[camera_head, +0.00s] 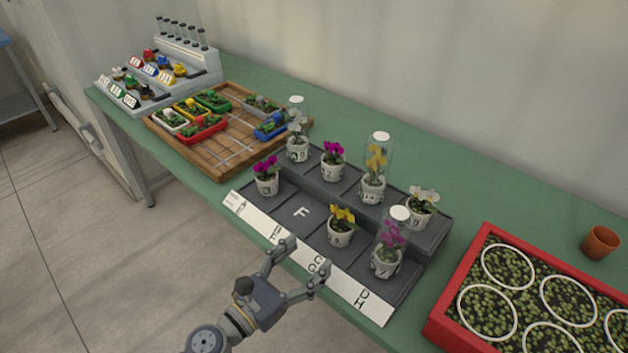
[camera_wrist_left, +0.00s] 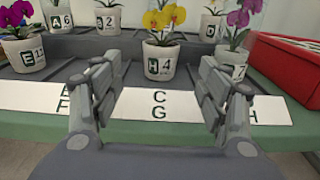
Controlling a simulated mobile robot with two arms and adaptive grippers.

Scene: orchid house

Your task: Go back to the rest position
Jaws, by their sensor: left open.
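My left gripper (camera_head: 302,268) is open and empty in the head view, at the front edge of the dark stepped stand (camera_head: 284,218). In the left wrist view its two fingers (camera_wrist_left: 160,98) stand apart, with the white label strip (camera_wrist_left: 140,103) behind them. Beyond them is a yellow orchid pot (camera_wrist_left: 160,60) marked 4, apart from the fingers. The same yellow orchid pot (camera_head: 340,232) stands on the stand's front step in the head view. My right gripper is not in view.
A magenta orchid pot (camera_head: 267,184) and several others stand on the stand, some under clear covers. A wooden tray (camera_head: 212,162) with small coloured planters is at left. A red planter box (camera_head: 441,318) and a terracotta pot (camera_head: 600,243) are at right. Open floor lies left.

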